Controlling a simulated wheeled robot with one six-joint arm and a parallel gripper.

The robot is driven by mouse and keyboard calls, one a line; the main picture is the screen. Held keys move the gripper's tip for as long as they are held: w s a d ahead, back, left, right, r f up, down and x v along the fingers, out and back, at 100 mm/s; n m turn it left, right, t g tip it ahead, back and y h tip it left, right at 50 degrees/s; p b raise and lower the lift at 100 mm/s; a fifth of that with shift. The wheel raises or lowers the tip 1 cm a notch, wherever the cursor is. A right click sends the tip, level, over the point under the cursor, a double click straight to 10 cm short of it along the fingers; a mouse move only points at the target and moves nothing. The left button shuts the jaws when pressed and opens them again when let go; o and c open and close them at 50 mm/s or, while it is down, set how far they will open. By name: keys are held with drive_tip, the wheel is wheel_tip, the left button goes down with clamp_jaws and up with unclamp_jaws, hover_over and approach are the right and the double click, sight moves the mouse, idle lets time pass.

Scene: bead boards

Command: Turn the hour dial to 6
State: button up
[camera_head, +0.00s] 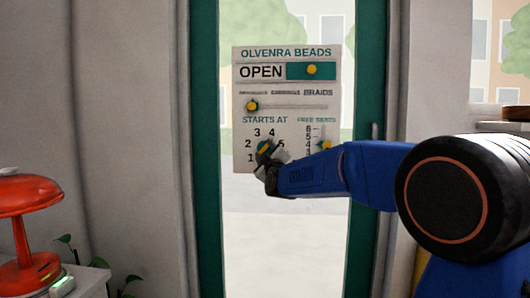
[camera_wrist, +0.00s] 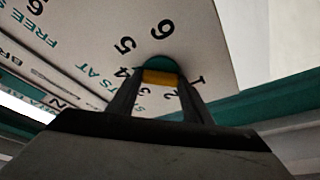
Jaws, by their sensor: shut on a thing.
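The hour dial (camera_head: 264,146) is a small green disc with a yellow grip, under "STARTS AT" on the white "OLVENRA BEADS" board (camera_head: 287,85). Numbers 1 to 6 ring it. In the wrist view the green dial (camera_wrist: 158,62) shows beyond its yellow grip (camera_wrist: 160,77). The 6 (camera_wrist: 162,29) and 5 stand clear above it, while the fingers partly cover the lower numbers. My gripper (camera_head: 266,155) is at the dial, with its two fingers (camera_wrist: 160,84) on either side of the yellow grip, shut on it. Which number the dial points to I cannot tell.
The board hangs on a glass door with a green frame (camera_head: 207,200). It also carries an OPEN slider (camera_head: 312,69), a braids slider (camera_head: 252,106) and a free-seats slider (camera_head: 326,145) close to my arm. A red lamp (camera_head: 26,220) stands at lower left.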

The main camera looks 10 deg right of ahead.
drive_tip(key=m+h, duration=0.1)
drive_tip(key=m, duration=0.2)
drive_tip(key=m+h, duration=0.1)
drive_tip(key=m, duration=0.2)
drive_tip(key=shift+a+f+t+h, duration=0.15)
drive_tip(key=shift+t+h, duration=0.15)
drive_tip(key=shift+t, duration=0.1)
drive_tip(key=m+h, duration=0.1)
drive_tip(key=m, duration=0.1)
drive_tip(key=m+h, duration=0.1)
drive_tip(key=m, duration=0.2)
drive_tip(key=shift+w+a+h, duration=0.1)
drive_tip(key=shift+h, duration=0.3)
drive_tip(key=m+g+h, duration=0.1)
drive_tip(key=m+h, duration=0.1)
drive_tip(key=m, duration=0.2)
drive_tip(key=m+h, duration=0.2)
drive_tip(key=m, duration=0.2)
drive_tip(key=shift+a+g, duration=0.1)
drive_tip(key=shift+g, duration=0.3)
drive_tip(key=shift+m+g+h, duration=0.35)
drive_tip(key=shift+m, duration=0.8)
drive_tip(key=shift+m+g+h, duration=0.35)
drive_tip(key=shift+m, duration=0.8)
drive_tip(key=o, duration=1.1)
drive_tip(key=shift+c, duration=0.2)
